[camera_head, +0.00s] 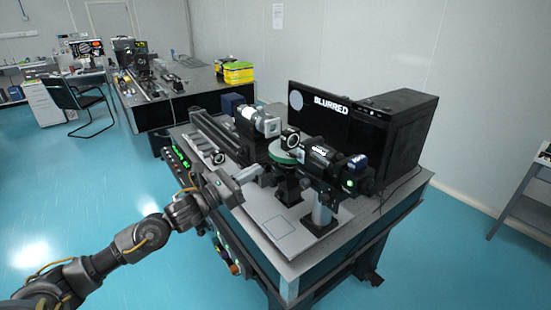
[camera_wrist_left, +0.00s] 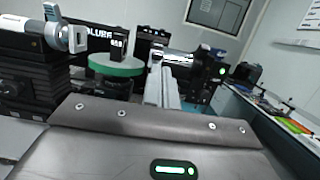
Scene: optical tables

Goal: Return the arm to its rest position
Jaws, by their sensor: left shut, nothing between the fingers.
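My left arm (camera_head: 140,240) reaches in from the lower left in the head view, toward the left front edge of the optical table (camera_head: 280,222). My left gripper (camera_head: 258,170) is shut and empty, over the left part of the table. Its tips are close to the optical instruments; I cannot tell whether they touch anything. In the left wrist view the closed fingers (camera_wrist_left: 162,82) point away, toward the instruments. A green disc (camera_head: 285,151) is just beyond the tips; it also shows in the wrist view (camera_wrist_left: 116,66). My right gripper is not in view.
A black camera-like instrument (camera_head: 325,165) stands on the table, right of the gripper. A monitor (camera_head: 318,110) and black computer case (camera_head: 400,130) stand behind. Another bench (camera_head: 175,102) and a chair (camera_head: 82,105) are farther back. The blue floor at left is clear.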

